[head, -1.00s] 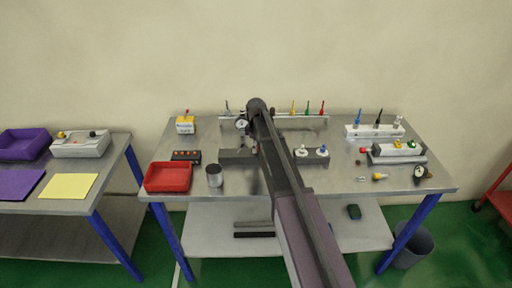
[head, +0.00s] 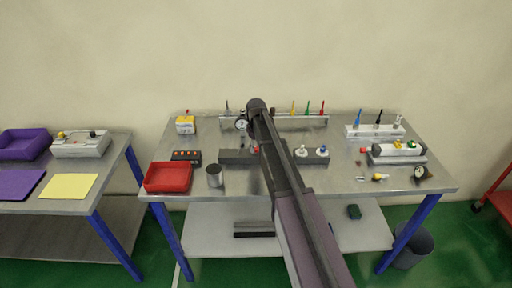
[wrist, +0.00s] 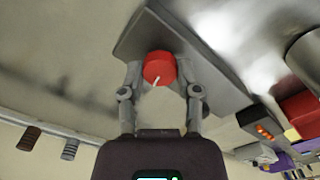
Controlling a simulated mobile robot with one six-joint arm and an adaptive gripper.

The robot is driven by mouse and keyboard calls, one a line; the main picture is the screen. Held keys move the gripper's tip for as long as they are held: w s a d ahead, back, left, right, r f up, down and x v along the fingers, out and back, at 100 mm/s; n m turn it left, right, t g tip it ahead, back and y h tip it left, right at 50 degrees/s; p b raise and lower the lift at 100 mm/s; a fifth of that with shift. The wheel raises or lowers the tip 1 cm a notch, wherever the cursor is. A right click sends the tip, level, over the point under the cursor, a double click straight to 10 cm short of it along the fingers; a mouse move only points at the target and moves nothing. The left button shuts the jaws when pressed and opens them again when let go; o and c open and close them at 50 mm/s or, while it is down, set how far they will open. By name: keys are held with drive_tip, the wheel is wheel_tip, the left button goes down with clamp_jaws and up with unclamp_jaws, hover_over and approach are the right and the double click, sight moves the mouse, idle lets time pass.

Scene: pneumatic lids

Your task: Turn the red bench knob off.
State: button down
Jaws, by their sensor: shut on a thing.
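The red bench knob (wrist: 159,66) sits on a dark grey block (wrist: 196,62) in the wrist view. A white pointer line on its face runs at a slant. My gripper (wrist: 160,72) has one finger on each side of the knob and is shut on it. In the head view a small bit of the red knob (head: 256,149) shows just left of my arm, on the grey block (head: 236,157). My gripper is hidden behind my arm in the head view.
A pressure gauge (head: 241,125) stands behind the block. White and blue knobs (head: 302,151) sit on the block's right part. A metal cup (head: 214,176) and a red tray (head: 168,177) stand at the front left.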

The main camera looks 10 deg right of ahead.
drive_tip(key=m, duration=0.6)
drive_tip(key=shift+s, duration=0.15)
drive_tip(key=m, duration=0.6)
idle(0.4)
drive_tip(key=shift+c, duration=1.5)
unclamp_jaws()
drive_tip(key=shift+n, duration=0.3)
